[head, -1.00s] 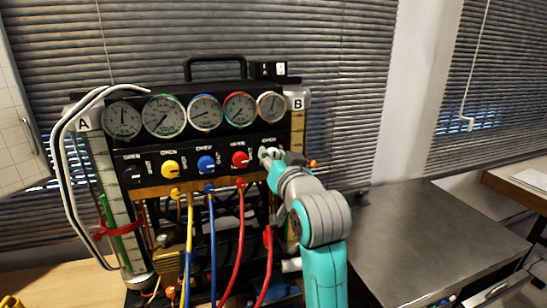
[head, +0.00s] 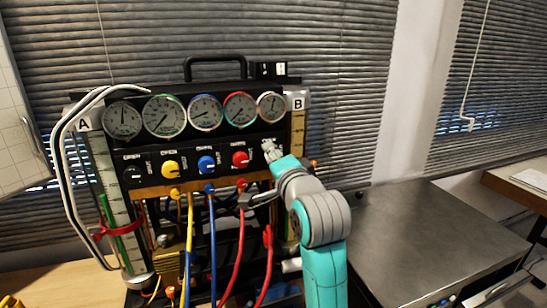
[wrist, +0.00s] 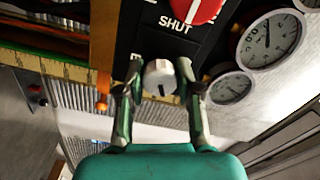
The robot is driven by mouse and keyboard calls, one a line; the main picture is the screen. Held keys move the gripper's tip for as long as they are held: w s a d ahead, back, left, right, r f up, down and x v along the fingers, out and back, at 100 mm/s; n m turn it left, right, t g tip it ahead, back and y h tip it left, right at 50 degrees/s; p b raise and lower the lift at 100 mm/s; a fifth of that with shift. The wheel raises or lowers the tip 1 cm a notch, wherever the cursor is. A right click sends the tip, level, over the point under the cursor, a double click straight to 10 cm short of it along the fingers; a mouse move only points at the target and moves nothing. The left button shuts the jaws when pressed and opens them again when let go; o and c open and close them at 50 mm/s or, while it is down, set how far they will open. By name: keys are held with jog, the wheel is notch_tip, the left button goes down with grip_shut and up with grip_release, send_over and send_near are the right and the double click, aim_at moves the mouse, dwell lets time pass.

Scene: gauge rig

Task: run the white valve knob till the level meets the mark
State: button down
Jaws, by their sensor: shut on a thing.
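The white valve knob (wrist: 159,78) sits between the two fingers of my gripper (wrist: 157,84) in the wrist view, with a dark line on its face. The right tube, B (head: 298,130), is partly hidden by my arm. I cannot tell the exact liquid level or which item is the mark.
A red knob (head: 240,159), a blue knob (head: 206,164) and a yellow knob (head: 170,168) stand left of my gripper. Several gauges (head: 205,112) are above. Yellow, blue and red hoses (head: 211,245) hang below. A bare metal table (head: 430,230) is at the right.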

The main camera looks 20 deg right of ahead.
jog(key=m, duration=0.5)
jog(key=shift+m, duration=0.4)
dwell(0.4)
jog(key=c, duration=0.8)
grip_release()
jog(key=shift+o, duration=0.2)
jog(key=s, duration=0.7)
jog(key=shift+s, duration=0.25)
